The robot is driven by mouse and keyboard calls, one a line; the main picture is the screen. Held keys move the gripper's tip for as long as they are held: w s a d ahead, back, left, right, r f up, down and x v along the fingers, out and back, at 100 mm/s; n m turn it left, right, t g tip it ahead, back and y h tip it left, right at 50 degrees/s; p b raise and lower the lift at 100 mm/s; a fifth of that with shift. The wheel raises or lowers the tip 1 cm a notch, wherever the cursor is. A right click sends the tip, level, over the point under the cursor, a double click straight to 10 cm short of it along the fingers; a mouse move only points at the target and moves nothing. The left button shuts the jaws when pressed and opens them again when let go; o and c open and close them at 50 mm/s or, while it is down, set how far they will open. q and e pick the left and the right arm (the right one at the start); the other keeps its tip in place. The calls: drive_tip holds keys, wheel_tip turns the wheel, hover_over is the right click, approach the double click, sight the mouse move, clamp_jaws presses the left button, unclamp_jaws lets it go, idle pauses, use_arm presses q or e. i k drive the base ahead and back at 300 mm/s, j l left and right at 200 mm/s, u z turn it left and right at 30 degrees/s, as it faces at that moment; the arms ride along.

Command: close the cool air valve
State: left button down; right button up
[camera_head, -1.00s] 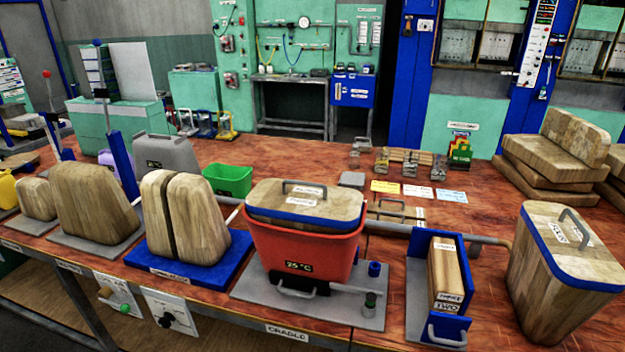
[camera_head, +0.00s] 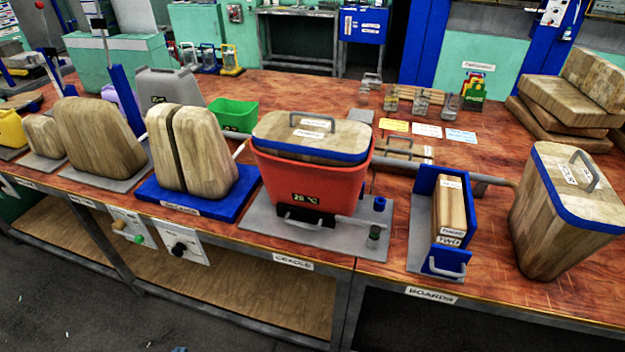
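No label that I can read names the cool air valve. A white panel with a black knob (camera_head: 180,248) is on the bench's front edge, below the blue tray. Beside it is a panel with a green button (camera_head: 138,239) and a wooden-coloured knob (camera_head: 119,225). On the grey plate by the red bin (camera_head: 312,190) stand a blue-capped fitting (camera_head: 379,204) and a dark green one (camera_head: 374,233); a grey pipe or lever reaches toward them. I cannot tell which of these is the valve. Neither of my grippers is in view.
The wooden bench (camera_head: 480,305) is crowded along its front with wooden blocks (camera_head: 190,150), the red bin, a blue holder (camera_head: 426,183) and a large wooden container (camera_head: 565,215). A green bin (camera_head: 236,116) stands behind. The floor (camera_head: 80,300) in front is clear.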

sight(139, 240)
drive_tip(key=u, duration=1.4)
drive_tip(key=i+j+z, duration=0.1)
drive_tip(key=j, duration=0.35)
drive_tip(key=i+j+z, duration=0.1)
drive_tip(key=i+j, duration=0.15)
drive_tip(key=j, duration=0.2)
drive_tip(key=i+j+z, duration=0.1)
drive_tip(key=j, duration=0.35)
drive_tip(key=i+j+z, duration=0.1)
drive_tip(key=i+j, duration=0.15)
drive_tip(key=j, duration=0.25)
drive_tip(key=i+j+z, duration=0.1)
drive_tip(key=j, duration=0.35)
drive_tip(key=i+j+z, duration=0.1)
drive_tip(key=j, duration=0.4)
drive_tip(key=i+j+z, duration=0.1)
drive_tip(key=j, duration=0.4)
